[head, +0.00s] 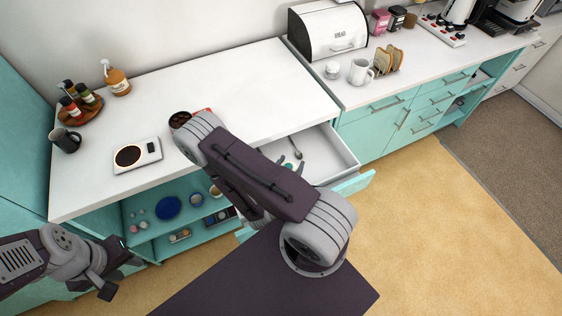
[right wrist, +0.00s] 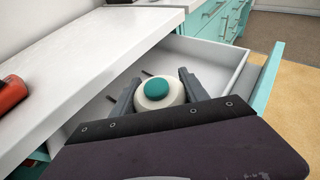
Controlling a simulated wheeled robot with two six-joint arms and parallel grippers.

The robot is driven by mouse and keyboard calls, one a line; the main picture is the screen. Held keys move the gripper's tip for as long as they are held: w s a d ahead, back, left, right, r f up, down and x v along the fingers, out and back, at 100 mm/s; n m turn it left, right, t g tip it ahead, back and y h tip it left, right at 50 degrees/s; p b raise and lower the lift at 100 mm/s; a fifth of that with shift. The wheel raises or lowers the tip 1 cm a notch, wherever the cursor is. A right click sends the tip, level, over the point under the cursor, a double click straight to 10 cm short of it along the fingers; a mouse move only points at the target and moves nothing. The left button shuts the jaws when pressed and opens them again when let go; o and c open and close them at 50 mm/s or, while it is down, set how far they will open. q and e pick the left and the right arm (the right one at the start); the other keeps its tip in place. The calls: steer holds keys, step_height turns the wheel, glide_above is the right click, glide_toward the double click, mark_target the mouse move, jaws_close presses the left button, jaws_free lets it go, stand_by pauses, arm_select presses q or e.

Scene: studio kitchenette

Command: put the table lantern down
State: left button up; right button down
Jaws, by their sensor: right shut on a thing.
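The table lantern (right wrist: 157,92) shows from above in the right wrist view as a round cream body with a teal top. My right gripper (right wrist: 158,88) is shut on it, one finger on each side. In the head view the lantern's teal top (head: 289,166) shows between the right fingers, largely hidden by my right arm. It is over the open drawer (head: 325,148); I cannot tell whether its base touches the drawer floor. My left gripper (head: 118,276) is at the lower left, away from the counter, its fingers apart and empty.
In the drawer lies a dark-handled utensil (head: 297,150). The counter (head: 250,85) above has a wide clear area. A scale (head: 138,156), a mug (head: 65,140) and a bottle tray (head: 82,108) stand at left. A bread box (head: 328,32) stands at the back right.

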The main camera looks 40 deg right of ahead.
steer(key=shift+w+d+f, duration=0.1)
steer(key=shift+w+f, duration=0.1)
steer(key=w+a+f+b, duration=0.2)
steer(key=w+b, duration=0.1)
steer(key=w+a+f+b, duration=0.2)
steer(key=w+b, duration=0.1)
steer(key=w+a+f+b, duration=0.2)
steer(key=w+b, duration=0.1)
steer(key=b, duration=0.1)
steer(key=shift+w+a+f, duration=0.25)
steer(key=shift+a, duration=0.1)
step_height(320, 180, down, 4)
steer(key=shift+d+r, duration=0.1)
steer(key=shift+r, duration=0.15)
steer(key=shift+f, duration=0.3)
steer(key=shift+b, duration=0.3)
